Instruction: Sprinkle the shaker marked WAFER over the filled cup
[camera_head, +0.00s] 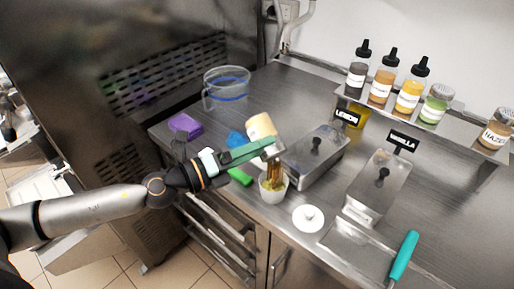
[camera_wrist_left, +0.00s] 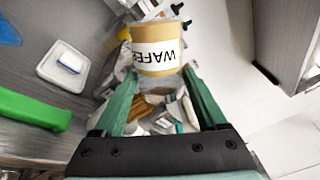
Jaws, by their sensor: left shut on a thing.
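My left gripper (camera_head: 268,145) has green fingers and is shut on the WAFER shaker (camera_head: 260,126), a tan-filled container with a white label. In the left wrist view the shaker (camera_wrist_left: 158,52) sits between the fingertips (camera_wrist_left: 162,75), its label reading upside down. Golden-brown material shows between the shaker and the cup's mouth. The cup's contents are largely hidden by it. My right gripper is not in view.
Steel containers marked LEMON (camera_head: 318,155) and VANILLA (camera_head: 377,187) stand right of the cup. A white round dish (camera_head: 308,218) and a teal-handled tool (camera_head: 405,255) lie in front. A pitcher (camera_head: 226,92) and purple block (camera_head: 185,125) are left. Bottles and the HAZEL shaker (camera_head: 495,130) line the shelf.

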